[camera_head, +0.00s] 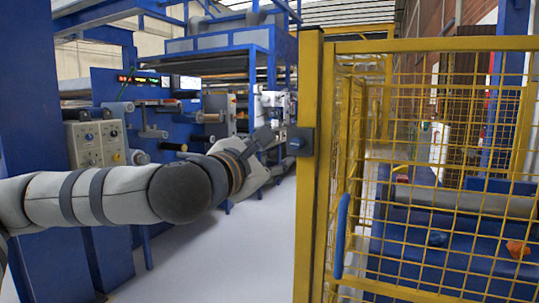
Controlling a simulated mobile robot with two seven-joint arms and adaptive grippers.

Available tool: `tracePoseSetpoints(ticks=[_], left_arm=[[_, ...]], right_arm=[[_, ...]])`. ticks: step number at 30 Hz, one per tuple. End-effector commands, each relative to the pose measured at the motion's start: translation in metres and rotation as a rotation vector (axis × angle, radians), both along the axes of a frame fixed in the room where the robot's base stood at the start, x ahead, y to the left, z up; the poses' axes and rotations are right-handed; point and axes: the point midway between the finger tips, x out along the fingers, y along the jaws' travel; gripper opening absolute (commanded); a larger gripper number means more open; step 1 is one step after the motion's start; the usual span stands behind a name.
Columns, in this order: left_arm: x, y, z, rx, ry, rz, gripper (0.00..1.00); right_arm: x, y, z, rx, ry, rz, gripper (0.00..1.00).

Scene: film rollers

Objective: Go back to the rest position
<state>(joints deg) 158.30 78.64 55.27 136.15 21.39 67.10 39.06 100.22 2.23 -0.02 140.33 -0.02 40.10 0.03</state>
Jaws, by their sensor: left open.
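My left arm reaches in from the left, and its gripper (274,150) is at the middle of the view. It is open, with nothing seen between its fingers. It appears just left of a dark box (300,141) on the yellow post (309,220); I cannot tell whether they touch. My right gripper is not in view.
A yellow mesh fence (440,215) with a blue handle (341,236) fills the right side. Behind it is blue machinery with a grey roller (450,197). A control panel (97,143) and blue machine stand at left. The pale floor (235,255) is clear in the middle.

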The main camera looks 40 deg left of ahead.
Motion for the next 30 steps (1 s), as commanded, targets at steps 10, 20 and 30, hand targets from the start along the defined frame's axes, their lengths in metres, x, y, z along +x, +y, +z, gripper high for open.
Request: tracePoseSetpoints(ticks=[10,20,30], left_arm=[[0.002,-0.003,-0.003,0.009,0.009,-0.006,0.43],[-0.005,-0.133,-0.227,0.603,0.495,-0.448,0.43],[-0.225,-0.176,-0.469,1.235,0.951,-1.309,0.43]], right_arm=[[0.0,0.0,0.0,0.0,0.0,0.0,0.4],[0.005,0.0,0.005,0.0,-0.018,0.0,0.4],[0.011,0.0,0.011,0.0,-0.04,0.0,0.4]])
